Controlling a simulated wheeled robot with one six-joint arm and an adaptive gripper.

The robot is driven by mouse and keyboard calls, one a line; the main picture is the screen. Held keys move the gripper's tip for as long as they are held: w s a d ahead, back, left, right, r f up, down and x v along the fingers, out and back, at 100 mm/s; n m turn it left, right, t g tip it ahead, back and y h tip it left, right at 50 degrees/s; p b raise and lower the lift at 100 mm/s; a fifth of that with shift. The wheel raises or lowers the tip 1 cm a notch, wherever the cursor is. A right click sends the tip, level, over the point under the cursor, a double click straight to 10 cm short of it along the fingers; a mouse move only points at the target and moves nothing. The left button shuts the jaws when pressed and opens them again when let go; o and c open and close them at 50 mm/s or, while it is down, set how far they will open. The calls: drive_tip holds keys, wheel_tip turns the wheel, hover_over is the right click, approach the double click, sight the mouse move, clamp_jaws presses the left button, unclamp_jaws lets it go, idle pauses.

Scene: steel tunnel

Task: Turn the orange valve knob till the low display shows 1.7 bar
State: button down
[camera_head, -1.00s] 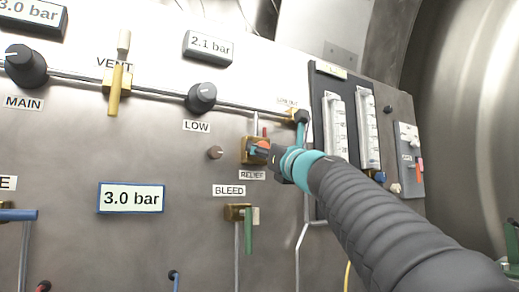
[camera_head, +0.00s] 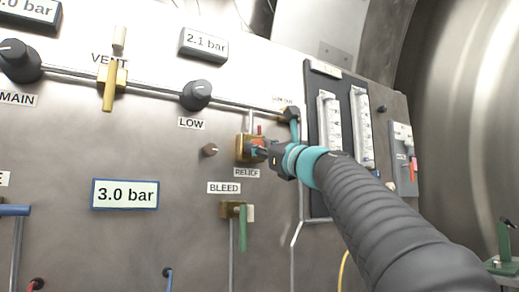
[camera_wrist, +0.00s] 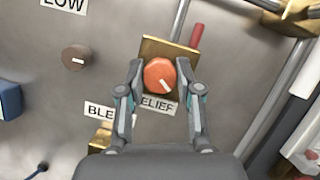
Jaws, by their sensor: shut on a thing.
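The orange valve knob (camera_wrist: 159,75) sits on a brass block (camera_wrist: 170,48) above the RELIEF label. Its white mark points to the lower right in the wrist view. My gripper (camera_wrist: 160,78) is shut on the knob, one finger on each side. In the head view my gripper (camera_head: 262,150) mostly hides the knob, and the brass block (camera_head: 241,149) shows beside it. The low display (camera_head: 203,44) reads 2.1 bar, above the black LOW knob (camera_head: 196,95).
A larger display (camera_head: 125,194) reads 3.0 bar. The yellow VENT handle (camera_head: 109,88) is at upper left, and the green BLEED handle (camera_head: 243,228) is below my gripper. A red lever (camera_wrist: 197,36) stands close to the orange knob. Flow tubes (camera_head: 330,125) are at right.

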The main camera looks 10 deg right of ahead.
drive_tip(key=shift+r+n+g+y+p, duration=0.1)
drive_tip(key=shift+n+g+y, duration=0.25)
drive_tip(key=shift+n, duration=0.65)
drive_tip(key=shift+f+n+g+y+p, duration=0.15)
drive_tip(key=shift+n+g+y, duration=0.25)
drive_tip(key=shift+n, duration=0.6)
drive_tip(key=shift+r+n+g+y+p, duration=0.15)
drive_tip(key=shift+n+g+y, duration=0.2)
drive_tip(key=shift+n, duration=0.65)
drive_tip(key=c, duration=0.8)
unclamp_jaws()
drive_tip(key=shift+o, duration=0.2)
drive_tip(key=v, duration=1.2)
drive_tip(key=shift+d, duration=0.1)
